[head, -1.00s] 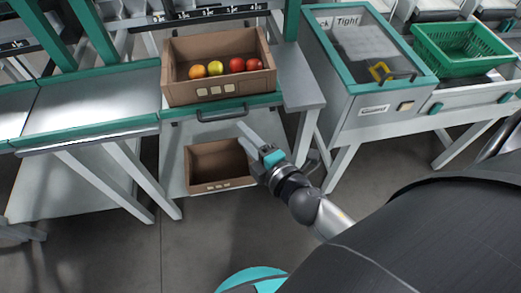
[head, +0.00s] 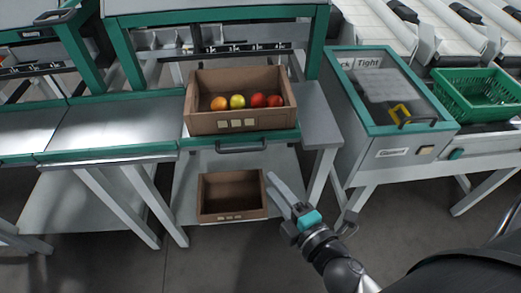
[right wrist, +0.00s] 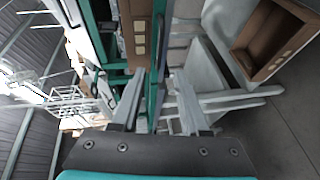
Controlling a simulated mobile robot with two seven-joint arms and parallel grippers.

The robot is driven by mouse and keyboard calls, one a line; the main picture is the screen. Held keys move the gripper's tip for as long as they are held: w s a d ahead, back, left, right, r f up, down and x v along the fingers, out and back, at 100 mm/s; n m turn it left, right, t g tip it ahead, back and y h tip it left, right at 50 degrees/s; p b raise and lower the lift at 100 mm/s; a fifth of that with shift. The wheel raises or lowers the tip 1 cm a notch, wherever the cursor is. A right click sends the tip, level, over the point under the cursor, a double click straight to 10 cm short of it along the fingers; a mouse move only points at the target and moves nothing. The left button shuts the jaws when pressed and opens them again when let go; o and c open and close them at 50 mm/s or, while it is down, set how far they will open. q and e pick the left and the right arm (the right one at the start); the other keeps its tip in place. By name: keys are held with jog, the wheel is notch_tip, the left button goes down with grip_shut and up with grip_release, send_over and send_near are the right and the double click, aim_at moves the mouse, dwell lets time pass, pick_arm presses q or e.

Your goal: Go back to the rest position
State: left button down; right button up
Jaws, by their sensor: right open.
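My right gripper (head: 283,192) is open and empty in the head view, in front of the sorting station and just right of the lower box. Its two fingers (right wrist: 158,100) stand apart in the right wrist view with nothing between them. An upper cardboard box (head: 240,124) on the station's shelf holds several tomatoes (head: 238,102), orange, yellow and red, in a row. A lower cardboard box (head: 232,212) on the low shelf looks empty. It also shows in the right wrist view (right wrist: 262,62). My left gripper is not in view.
A teal-framed cabinet (head: 392,130) with a clear lid labelled "Tight" stands right of the station. A green crate (head: 478,108) sits on the bench beyond it. Angled table legs (head: 118,205) stand at the left. The floor (head: 230,270) in front is clear.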

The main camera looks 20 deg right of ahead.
jog(key=s+d+f+m+g+h+p, duration=0.1)
jog(key=s+f+m+g, duration=0.15)
jog(key=f, duration=0.55)
jog(key=s+d+f+m+g, duration=0.1)
jog(key=s+f+m+g, duration=0.15)
jog(key=f, duration=0.55)
jog(key=s+d+f+m+g+h+p, duration=0.15)
jog(key=f+m, duration=0.25)
jog(key=f, duration=0.5)
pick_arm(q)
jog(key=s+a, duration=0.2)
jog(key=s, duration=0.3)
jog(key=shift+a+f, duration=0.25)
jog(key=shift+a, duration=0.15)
pick_arm(e)
jog(key=s+d+f+m+g, duration=0.4)
jog(key=s+f+m+g, duration=0.3)
jog(key=s+f, duration=0.5)
jog(key=s, duration=0.3)
jog(key=shift+s+f, duration=0.15)
jog(key=shift+f, duration=0.1)
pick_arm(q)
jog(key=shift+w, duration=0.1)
